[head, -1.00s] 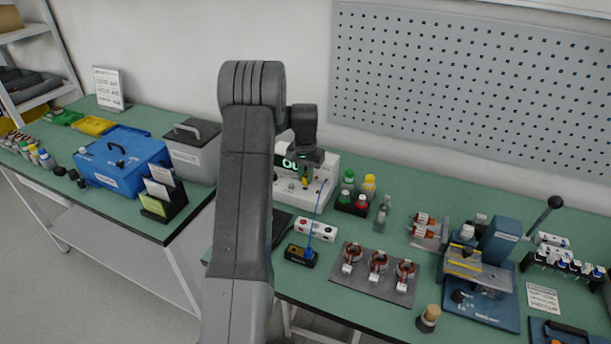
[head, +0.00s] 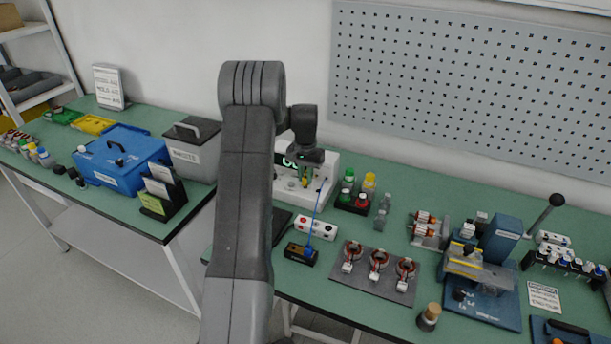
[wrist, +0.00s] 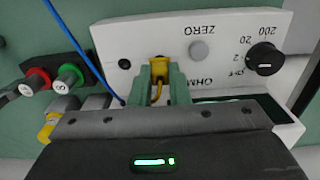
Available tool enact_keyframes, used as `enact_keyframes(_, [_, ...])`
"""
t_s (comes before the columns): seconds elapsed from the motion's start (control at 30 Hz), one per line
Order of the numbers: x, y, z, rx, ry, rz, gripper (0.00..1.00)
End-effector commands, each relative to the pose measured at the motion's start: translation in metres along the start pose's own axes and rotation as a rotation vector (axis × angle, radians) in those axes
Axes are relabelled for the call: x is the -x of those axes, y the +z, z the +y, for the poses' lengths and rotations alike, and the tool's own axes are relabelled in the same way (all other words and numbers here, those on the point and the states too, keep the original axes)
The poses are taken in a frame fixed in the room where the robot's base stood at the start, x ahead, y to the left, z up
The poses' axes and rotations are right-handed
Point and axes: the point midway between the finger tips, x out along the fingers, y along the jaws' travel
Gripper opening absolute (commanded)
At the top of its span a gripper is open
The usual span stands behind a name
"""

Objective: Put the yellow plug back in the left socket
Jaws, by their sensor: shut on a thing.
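The yellow plug (wrist: 157,66) is between my gripper's (wrist: 158,82) two green fingers, which are shut on it. Its yellow lead loops down between the fingers. The plug is at the front face of the white ohm meter (wrist: 111,40), covering the place where it meets the face; I cannot tell how deep it sits. A dark open socket (wrist: 124,63) shows beside it, on the left in the wrist view. In the head view my gripper (head: 305,176) is in front of the meter (head: 327,172), with the yellow plug (head: 305,183) at its tips.
A blue wire (head: 317,207) runs down from near the meter to a small black box (head: 301,254). A white block with red and black spots (head: 315,228) lies in front. Bottles in a rack (head: 353,203) stand right of the meter. A grey bin (head: 190,155) stands left.

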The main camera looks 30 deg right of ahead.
Motion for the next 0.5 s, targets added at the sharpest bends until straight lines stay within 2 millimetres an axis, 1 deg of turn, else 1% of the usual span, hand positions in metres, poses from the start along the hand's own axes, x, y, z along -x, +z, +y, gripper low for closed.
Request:
enact_keyframes(0.37, [-0.0019,0.0,0.0,0.0,0.0,0.0,0.0])
enact_keyframes(0.5, [-0.0055,0.0,0.0,0.0,0.0,0.0,0.0])
